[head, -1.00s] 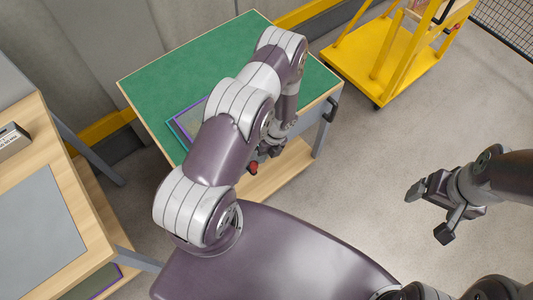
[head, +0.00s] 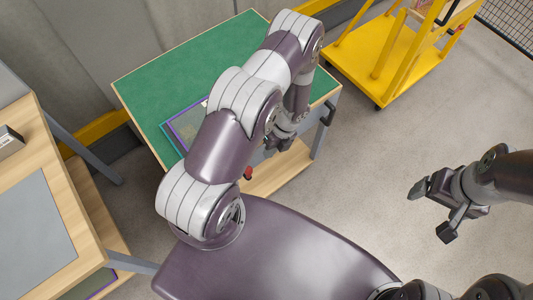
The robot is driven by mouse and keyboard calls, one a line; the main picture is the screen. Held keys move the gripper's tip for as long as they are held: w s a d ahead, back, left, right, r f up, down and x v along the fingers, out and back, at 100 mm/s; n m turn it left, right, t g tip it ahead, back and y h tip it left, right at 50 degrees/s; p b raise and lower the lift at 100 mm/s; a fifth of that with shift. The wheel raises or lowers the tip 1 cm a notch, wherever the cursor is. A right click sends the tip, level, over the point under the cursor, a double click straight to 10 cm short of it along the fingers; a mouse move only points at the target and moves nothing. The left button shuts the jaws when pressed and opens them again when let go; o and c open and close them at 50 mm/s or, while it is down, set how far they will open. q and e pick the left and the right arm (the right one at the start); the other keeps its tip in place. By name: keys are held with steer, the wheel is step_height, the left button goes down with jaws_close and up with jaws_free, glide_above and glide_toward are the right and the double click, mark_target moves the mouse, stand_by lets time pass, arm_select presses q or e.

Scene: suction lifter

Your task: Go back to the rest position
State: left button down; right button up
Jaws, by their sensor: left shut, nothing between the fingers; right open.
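My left arm reaches up from the lower middle over the green-topped table and bends back down. My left gripper (head: 277,145) hangs at the near edge of that table, partly hidden by my own arm, shut with nothing seen in it. My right gripper (head: 432,213) is at the right over bare floor, with its fingers apart and empty.
The green-topped table (head: 190,75) holds a purple- and teal-edged panel (head: 178,128), partly behind my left arm. A small red part (head: 248,173) shows below my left gripper. A wooden table (head: 75,190) stands left and a yellow cart (head: 375,62) back right. Floor between is clear.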

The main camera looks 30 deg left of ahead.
arm_select(q)
step_height(320, 180, up, 7)
steer(key=shift+w+d, duration=0.3)
steer(key=shift+d, duration=0.15)
